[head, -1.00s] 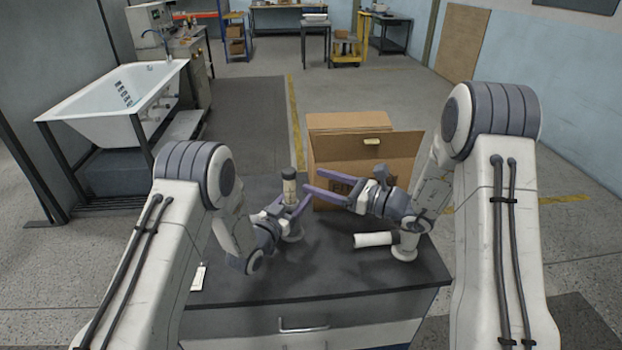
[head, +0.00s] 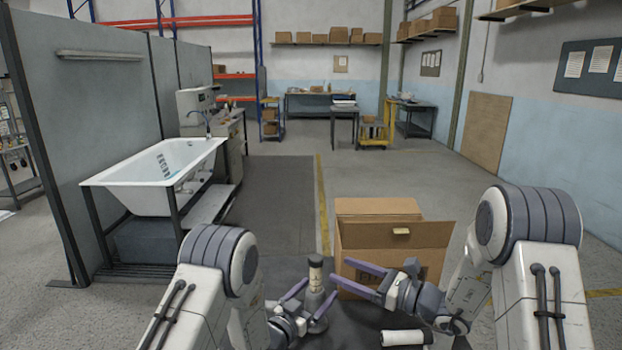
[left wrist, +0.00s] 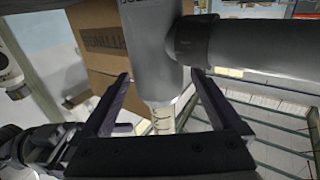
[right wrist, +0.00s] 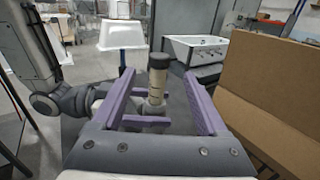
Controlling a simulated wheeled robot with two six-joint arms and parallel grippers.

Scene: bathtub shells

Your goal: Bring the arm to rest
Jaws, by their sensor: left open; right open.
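My left gripper (head: 321,289) is open near the front of the table. Its two purple fingers stand on either side of an upright cylinder (head: 315,275) with a dark cap and a cream band. In the left wrist view, a large grey pipe part (left wrist: 152,55) with a side branch fills the space beyond the fingers. I cannot tell whether they touch it. My right gripper (head: 338,268) is open and empty, its fingers pointing left toward the cylinder. The cylinder (right wrist: 157,80) also shows between and beyond the fingers in the right wrist view.
An open cardboard box (head: 385,240) stands behind my right gripper. A white bathtub (head: 150,175) on a dark stand is at the left. Open floor lies behind the table.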

